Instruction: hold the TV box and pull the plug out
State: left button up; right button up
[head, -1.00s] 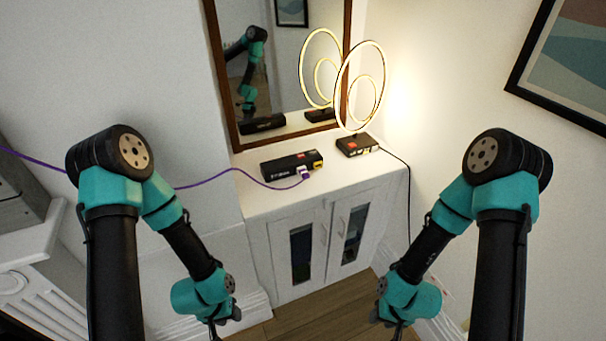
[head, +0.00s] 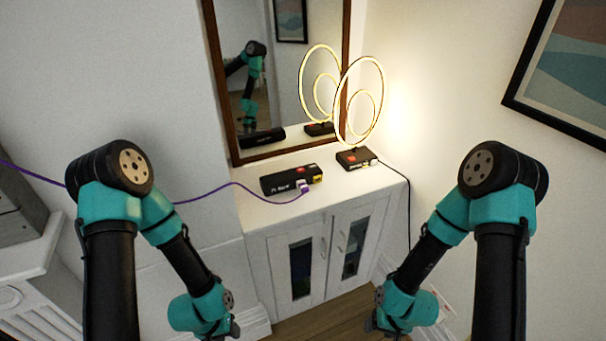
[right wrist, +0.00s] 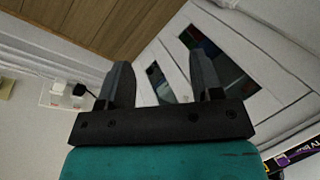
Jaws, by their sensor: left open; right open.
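The TV box (head: 280,181) is a black box lying on top of the white cabinet. A plug (head: 303,186) with a purple cable (head: 215,195) sits at its front right end, and the cable runs off to the left. Part of the box also shows at the lower right edge of the right wrist view (right wrist: 301,153). My left gripper (head: 222,334) is low at the bottom of the head view, left of the cabinet, its tips cut off or hard to see. My right gripper (right wrist: 160,85) is open and empty, with its fingers apart in front of the cabinet doors.
The white cabinet (head: 365,185) stands in the corner with a framed mirror (head: 235,130) behind it. A lit ring lamp (head: 357,158) with a black base stands right of the box. A wall socket with plugs (right wrist: 62,95) shows at the left. Free room lies before the cabinet.

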jog(key=w+a+r+n, duration=0.1)
jog(key=w+a, duration=0.1)
jog(key=w, duration=0.4)
jog(key=w+a+r+n, duration=0.1)
jog(key=w+a+r, duration=0.15)
jog(key=w, duration=0.45)
jog(key=n+t+h, duration=0.2)
jog(key=n+t, duration=0.1)
jog(key=n, duration=0.1)
send_near(305, 187)
notch_tip(305, 187, up, 3)
jog(key=shift+s+d+f, duration=0.25)
jog(key=shift+s, duration=0.25)
jog(key=shift+f, duration=0.15)
jog(key=x, duration=1.1)
jog(key=shift+w+a+f, duration=0.1)
jog(key=shift+w+f, duration=0.15)
jog(key=shift+f, duration=0.1)
jog(key=shift+c, duration=0.3)
